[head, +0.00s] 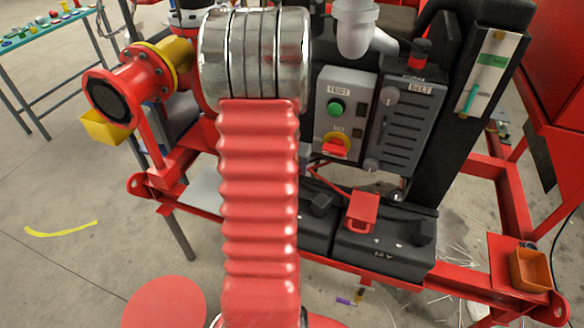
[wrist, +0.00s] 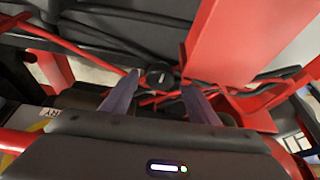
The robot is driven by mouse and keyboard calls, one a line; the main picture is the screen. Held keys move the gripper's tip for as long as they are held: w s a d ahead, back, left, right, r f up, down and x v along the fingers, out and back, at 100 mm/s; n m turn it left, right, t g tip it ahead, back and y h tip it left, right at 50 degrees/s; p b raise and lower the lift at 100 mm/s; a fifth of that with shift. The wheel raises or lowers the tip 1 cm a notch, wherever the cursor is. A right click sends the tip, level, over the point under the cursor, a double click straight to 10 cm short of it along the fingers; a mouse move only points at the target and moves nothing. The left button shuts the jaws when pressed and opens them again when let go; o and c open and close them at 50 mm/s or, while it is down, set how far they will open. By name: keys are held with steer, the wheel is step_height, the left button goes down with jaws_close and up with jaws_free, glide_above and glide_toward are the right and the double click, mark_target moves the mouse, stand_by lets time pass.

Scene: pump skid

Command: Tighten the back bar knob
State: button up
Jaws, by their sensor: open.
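In the wrist view, a round black knob (wrist: 159,75) with a small light mark on its top sits between and just beyond my two fingertips. It looks like the back bar knob, though the label is too small to read. My gripper (wrist: 160,84) is open, with one finger on each side of the knob; I cannot tell whether either touches it. Red cables run close to the knob. In the head view my red-sleeved arm reaches away over the skid, and my gripper and this knob are not visible there.
A red post (wrist: 234,45) stands close right of my fingers. The head view shows a control panel (head: 338,112), a slotted belt guard (head: 403,128), a black battery (head: 378,254) with a red terminal cover (head: 361,212), and an orange bin (head: 529,269). Open floor lies left.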

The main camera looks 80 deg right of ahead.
steer(key=v, duration=1.3)
steer(key=shift+w+r, duration=0.1)
stand_by(0.6)
steer(key=w+a+r+n+t, duration=0.2)
steer(key=w+a+r+n, duration=0.2)
steer(key=w+a, duration=0.65)
steer(key=w+a+r+n+t, duration=0.1)
steer(key=w+a+r+n, duration=0.3)
steer(key=w+a, duration=0.6)
steer(key=s+a+r+n+t+y, duration=0.1)
steer(key=a+n, duration=0.4)
steer(key=a, duration=0.9)
steer(key=s+a+r+n+t+y, duration=0.1)
steer(key=a+n, duration=0.4)
steer(key=a, duration=0.9)
step_height(320, 180, up, 2)
steer(key=s+y, duration=0.1)
steer(key=y, duration=0.1)
steer(key=shift+a+t+y, duration=0.3)
steer(key=shift+a, duration=0.1)
